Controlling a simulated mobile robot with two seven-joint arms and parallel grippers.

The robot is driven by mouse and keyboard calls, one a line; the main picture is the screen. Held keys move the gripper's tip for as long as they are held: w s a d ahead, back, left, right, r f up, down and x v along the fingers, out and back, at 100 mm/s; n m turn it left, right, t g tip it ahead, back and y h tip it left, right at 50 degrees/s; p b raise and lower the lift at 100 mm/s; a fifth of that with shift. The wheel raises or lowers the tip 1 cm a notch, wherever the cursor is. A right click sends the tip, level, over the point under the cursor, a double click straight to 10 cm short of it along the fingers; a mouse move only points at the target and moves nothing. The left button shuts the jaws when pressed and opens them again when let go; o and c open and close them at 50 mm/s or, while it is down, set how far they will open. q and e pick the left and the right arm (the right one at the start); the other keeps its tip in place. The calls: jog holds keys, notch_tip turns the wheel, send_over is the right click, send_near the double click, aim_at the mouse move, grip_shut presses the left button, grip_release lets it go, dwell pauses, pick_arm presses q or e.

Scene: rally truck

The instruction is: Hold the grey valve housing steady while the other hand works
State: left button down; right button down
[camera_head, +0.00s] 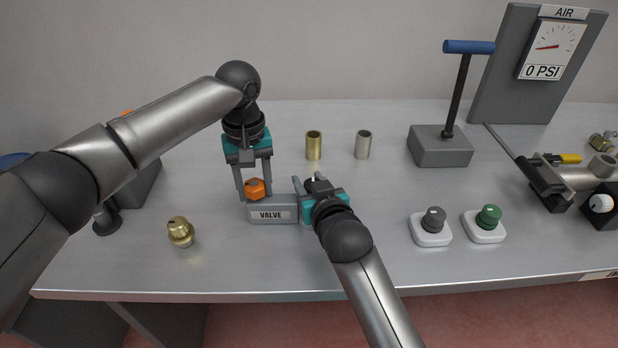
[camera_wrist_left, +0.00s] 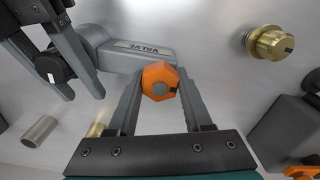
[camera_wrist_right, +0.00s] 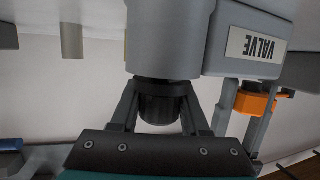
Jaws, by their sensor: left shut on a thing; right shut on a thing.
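The grey valve housing (camera_head: 272,212), labelled VALVE, rests on the bench between my two grippers; it also shows in the left wrist view (camera_wrist_left: 132,56) and the right wrist view (camera_wrist_right: 240,40). My left gripper (camera_head: 255,188) points down and is shut on the orange hex piece (camera_wrist_left: 160,82) at the housing's left end. My right gripper (camera_head: 308,190) is shut at the housing's right end. In the right wrist view its fingers (camera_wrist_right: 160,105) close around a dark ribbed round part (camera_wrist_right: 157,100) under the grey body. The right hand hides part of the housing in the head view.
A brass fitting (camera_head: 180,232) stands at front left. A brass sleeve (camera_head: 313,146) and a silver sleeve (camera_head: 363,145) stand behind. A blue-handled pump (camera_head: 440,148), a gauge board (camera_head: 551,50) reading 0 PSI, and black (camera_head: 432,222) and green (camera_head: 488,218) knobs are at right.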

jog(key=shift+f, duration=0.1)
jog(key=shift+c, duration=1.6)
grip_release()
jog(key=v, duration=1.9)
